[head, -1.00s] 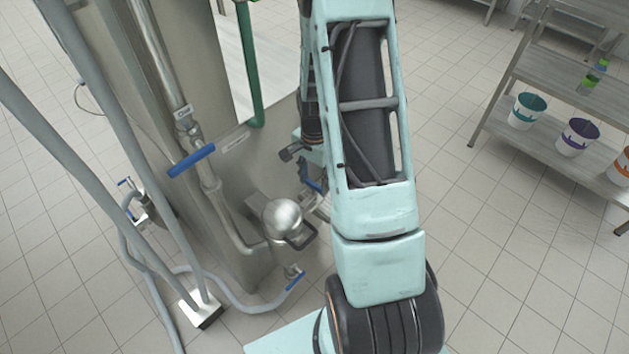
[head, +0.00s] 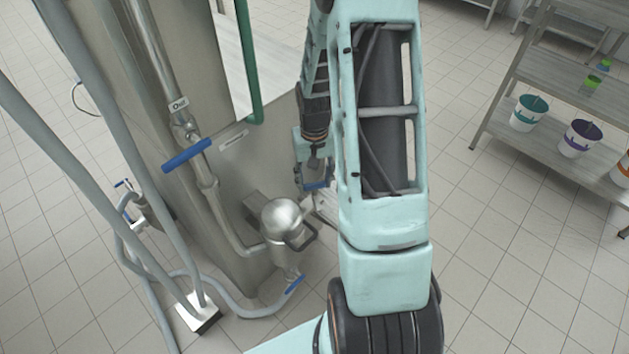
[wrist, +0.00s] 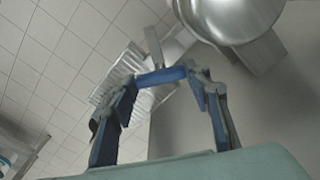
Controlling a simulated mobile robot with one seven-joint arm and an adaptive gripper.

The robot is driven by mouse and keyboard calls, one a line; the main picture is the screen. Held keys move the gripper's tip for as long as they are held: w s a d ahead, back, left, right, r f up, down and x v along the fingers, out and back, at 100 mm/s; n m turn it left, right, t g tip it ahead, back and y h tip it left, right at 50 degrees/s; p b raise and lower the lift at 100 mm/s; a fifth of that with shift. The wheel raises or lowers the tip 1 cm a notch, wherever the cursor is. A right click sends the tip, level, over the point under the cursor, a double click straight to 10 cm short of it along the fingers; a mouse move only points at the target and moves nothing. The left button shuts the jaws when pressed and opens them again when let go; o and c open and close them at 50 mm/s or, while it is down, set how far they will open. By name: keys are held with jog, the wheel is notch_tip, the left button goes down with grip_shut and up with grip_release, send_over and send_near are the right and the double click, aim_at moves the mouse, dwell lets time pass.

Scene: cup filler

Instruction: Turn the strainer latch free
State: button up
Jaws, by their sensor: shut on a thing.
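The strainer is a rounded steel housing (head: 283,220) on the side of the steel tank; its shiny curved underside fills the upper right of the wrist view (wrist: 232,12). Beside it a blue bar (wrist: 162,76), seemingly the latch handle, lies across between the two fingertips of my gripper (wrist: 155,82). A metal piece runs up from the bar in that view. My gripper is shut on this bar. In the head view my gripper (head: 313,178) hangs just right of the housing, partly hidden by my arm.
A blue valve handle (head: 187,156) sits on the pipe left of the strainer, and another blue lever (head: 295,284) is below it. Grey hoses (head: 88,180) hang at the left. A shelf (head: 560,125) with several buckets stands right; tiled floor between is clear.

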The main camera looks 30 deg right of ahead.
aim_at(315, 184)
jog(key=n, duration=0.6)
jog(key=shift+n, duration=0.4)
dwell(0.3)
jog(key=o, duration=1.2)
jog(key=shift+c, duration=0.2)
notch_tip(315, 184, up, 12)
